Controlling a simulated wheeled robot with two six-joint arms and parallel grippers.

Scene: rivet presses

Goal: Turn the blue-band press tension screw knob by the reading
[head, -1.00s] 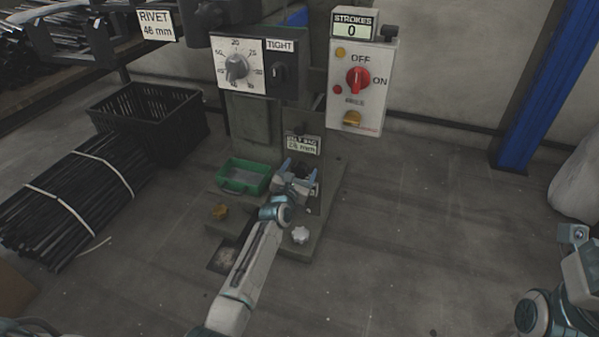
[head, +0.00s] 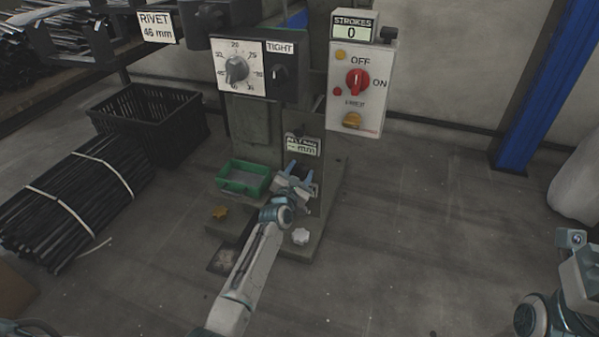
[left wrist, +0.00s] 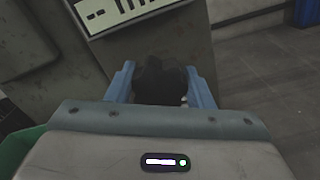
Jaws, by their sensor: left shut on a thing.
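The press (head: 259,137) stands ahead, with a small readout (head: 302,147) low on its front that shows dashes before "mm". My left gripper (head: 299,174) is at the press front just below this readout. In the left wrist view its two blue fingers (left wrist: 160,88) are shut on a dark round knob (left wrist: 160,76), one on each side. The knob's lower part is hidden by the gripper body. The readout shows only partly at the top of the left wrist view (left wrist: 112,12). Part of my right arm is at the right edge; its gripper is not seen.

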